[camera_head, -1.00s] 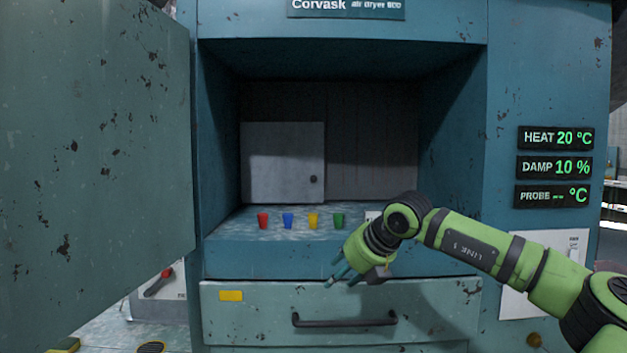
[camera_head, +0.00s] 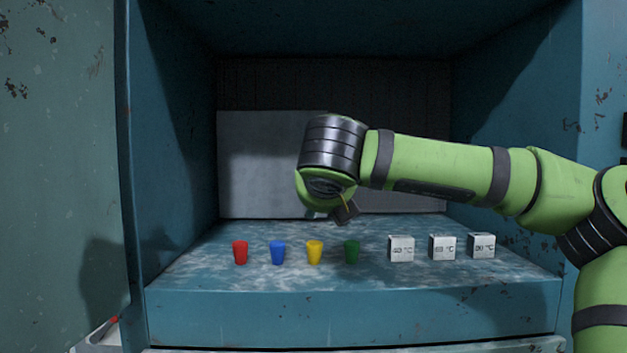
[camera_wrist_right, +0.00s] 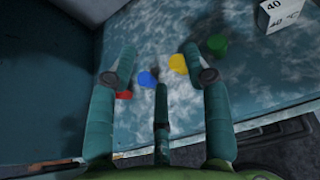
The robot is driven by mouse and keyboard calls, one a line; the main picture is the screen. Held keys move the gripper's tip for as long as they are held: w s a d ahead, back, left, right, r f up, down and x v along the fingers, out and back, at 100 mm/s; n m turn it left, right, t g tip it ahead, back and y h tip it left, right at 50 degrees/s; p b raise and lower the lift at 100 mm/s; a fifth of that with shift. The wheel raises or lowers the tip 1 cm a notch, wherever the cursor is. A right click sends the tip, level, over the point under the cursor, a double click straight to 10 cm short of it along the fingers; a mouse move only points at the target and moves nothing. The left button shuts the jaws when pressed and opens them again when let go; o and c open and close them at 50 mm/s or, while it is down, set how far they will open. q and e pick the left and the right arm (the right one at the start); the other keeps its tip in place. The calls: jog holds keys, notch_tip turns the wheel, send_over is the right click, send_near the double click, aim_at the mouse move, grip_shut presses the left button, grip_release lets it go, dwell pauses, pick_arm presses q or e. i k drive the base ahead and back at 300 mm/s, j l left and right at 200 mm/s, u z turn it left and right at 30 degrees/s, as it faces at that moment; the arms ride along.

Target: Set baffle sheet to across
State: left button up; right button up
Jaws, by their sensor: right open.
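My right gripper reaches into the chamber in front of the sheet. My left gripper is not in view.
The chamber's side walls (camera_head: 170,150) bound the space.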

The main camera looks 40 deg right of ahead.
aim_at(259, 152)
jog(key=i+l, duration=0.75)
jog(key=l, duration=0.2)
